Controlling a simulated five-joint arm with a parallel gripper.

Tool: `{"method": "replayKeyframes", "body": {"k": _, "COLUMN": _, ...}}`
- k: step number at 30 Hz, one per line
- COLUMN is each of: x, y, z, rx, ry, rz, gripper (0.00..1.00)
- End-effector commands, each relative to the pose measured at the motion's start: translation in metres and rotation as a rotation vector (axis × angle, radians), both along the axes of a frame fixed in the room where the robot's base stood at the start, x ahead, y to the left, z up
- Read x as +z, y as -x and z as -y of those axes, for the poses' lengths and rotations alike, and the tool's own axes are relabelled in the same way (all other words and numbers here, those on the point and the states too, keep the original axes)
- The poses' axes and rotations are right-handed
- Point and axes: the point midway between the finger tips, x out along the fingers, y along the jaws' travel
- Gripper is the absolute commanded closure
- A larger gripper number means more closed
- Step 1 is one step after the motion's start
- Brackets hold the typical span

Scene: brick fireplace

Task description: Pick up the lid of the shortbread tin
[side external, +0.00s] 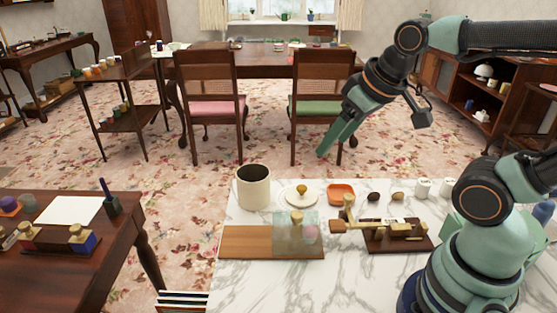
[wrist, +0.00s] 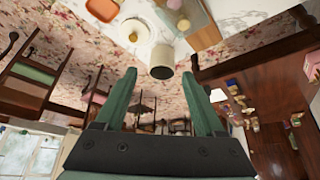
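A white round disc with a gold knob (side external: 301,196) lies on the marble top and looks like the lid. It also shows in the wrist view (wrist: 132,31). Left of it in the side view stands a cream cylinder with a dark opening (side external: 253,190), perhaps the tin; it also shows in the wrist view (wrist: 162,58). No label is readable. My gripper (side external: 334,149) is up in the air, behind and above the row of things on the marble top. In the wrist view its green fingers (wrist: 158,76) are apart with nothing held between them.
The marble top (side external: 240,285) also holds an orange dish (side external: 341,192), small dark egg-like things, white cups (side external: 423,188), a brass scale (side external: 395,232) and a clear box (side external: 295,234) on a wooden board (side external: 245,243). A dark desk (side external: 125,230) stands at left; chairs stand behind.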

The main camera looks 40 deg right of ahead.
Motion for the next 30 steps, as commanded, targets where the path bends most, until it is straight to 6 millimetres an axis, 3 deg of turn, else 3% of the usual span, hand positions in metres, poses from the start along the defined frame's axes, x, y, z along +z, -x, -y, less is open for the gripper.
{"method": "replayKeyframes", "body": {"k": 11, "x": 0.001, "y": -0.011, "z": 0.004, "rx": 0.093, "ry": 0.055, "rz": -0.038, "gripper": 0.29}}
{"method": "replayKeyframes", "body": {"k": 20, "x": -0.010, "y": -0.061, "z": 0.027, "rx": 0.547, "ry": 0.250, "rz": -0.200, "gripper": 0.29}}
{"method": "replayKeyframes", "body": {"k": 30, "x": -0.059, "y": -0.119, "z": 0.061, "rx": 1.138, "ry": 0.368, "rz": -0.346, "gripper": 0.29}}
